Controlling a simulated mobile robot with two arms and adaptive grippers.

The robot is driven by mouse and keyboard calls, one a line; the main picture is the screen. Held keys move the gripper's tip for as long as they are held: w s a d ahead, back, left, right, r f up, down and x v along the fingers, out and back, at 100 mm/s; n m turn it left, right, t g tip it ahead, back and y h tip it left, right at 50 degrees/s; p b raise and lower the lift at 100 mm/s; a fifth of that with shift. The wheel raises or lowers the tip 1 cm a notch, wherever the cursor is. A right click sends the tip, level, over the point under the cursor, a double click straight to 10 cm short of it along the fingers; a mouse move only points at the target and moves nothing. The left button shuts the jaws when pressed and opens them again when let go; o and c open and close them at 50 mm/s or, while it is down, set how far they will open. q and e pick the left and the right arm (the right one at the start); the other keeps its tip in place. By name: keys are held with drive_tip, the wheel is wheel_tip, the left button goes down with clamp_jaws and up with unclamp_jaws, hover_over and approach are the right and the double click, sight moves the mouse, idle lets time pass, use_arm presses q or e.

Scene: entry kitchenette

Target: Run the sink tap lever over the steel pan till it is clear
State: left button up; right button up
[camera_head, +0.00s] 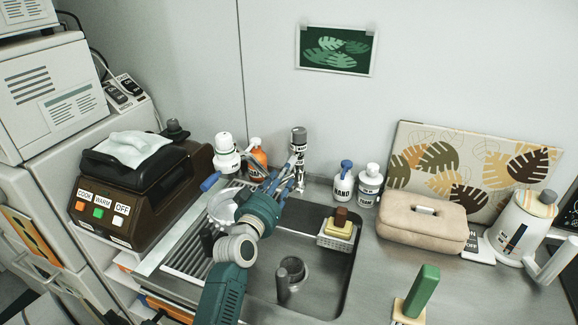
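The sink (330,296) is a steel basin with a ribbed drainer on its left. A shiny grey rounded piece (221,207), which looks like the steel pan, shows behind my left arm at the drainer's back end. My arm hides much of it. A blue handle-like piece (210,181) sticks up beside it; I cannot tell whether it belongs to the pan or the tap. My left gripper (290,177) reaches over the sink's back edge, in front of a labelled grey-capped cylinder. Its fingers overlap the clutter there, so its opening and the tap are unclear. My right gripper is not in view.
White and orange bottles (225,155) stand behind the drainer. Two small bottles (343,184) stand behind the sink. A sponge caddy (338,234) sits at its right edge. A brown cooker (140,190) is left; a beige case (424,222) and kettle (523,222) are right.

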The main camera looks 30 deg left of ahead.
sight(293, 160)
use_arm(q)
drive_tip(key=x, duration=0.6)
drive_tip(key=shift+w, duration=0.1)
drive_tip(key=shift+f, duration=0.1)
clamp_jaws()
